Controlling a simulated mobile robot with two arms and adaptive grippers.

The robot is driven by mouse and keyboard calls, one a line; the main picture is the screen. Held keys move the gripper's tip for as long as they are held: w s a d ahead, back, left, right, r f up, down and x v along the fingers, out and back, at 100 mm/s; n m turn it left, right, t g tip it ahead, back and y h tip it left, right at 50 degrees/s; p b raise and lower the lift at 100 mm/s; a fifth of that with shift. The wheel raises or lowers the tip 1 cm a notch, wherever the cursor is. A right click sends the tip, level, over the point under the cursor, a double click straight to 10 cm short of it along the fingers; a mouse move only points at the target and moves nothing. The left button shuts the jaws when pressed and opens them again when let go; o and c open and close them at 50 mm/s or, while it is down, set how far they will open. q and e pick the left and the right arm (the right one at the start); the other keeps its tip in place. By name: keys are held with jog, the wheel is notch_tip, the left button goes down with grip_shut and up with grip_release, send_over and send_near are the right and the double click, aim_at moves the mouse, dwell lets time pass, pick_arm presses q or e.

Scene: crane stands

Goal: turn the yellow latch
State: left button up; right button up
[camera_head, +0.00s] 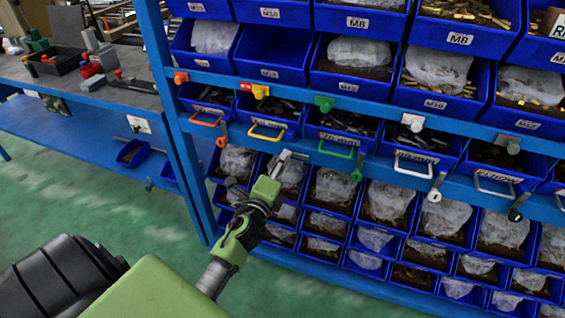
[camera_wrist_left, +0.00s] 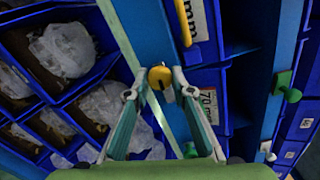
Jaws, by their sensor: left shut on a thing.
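The yellow latch (camera_wrist_left: 159,76) shows in the left wrist view as a rounded yellow knob on the blue rail, between my fingertips. My left gripper (camera_wrist_left: 160,92) is shut on it. In the head view my left gripper (camera_head: 282,160) is at the blue rail below the drawer with the yellow handle (camera_head: 267,131); the latch is hidden there by the fingers. My right gripper is not in view.
An orange latch (camera_head: 222,137) is left of my gripper and a green latch (camera_head: 357,168) right of it. Bins with bagged parts fill the rack above and below. A workbench (camera_head: 60,85) with tools stands at the left. Green floor is open at lower left.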

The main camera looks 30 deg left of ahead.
pick_arm(q)
jog(key=o, duration=1.1)
jog(key=v, duration=1.2)
jog(key=shift+f, duration=0.1)
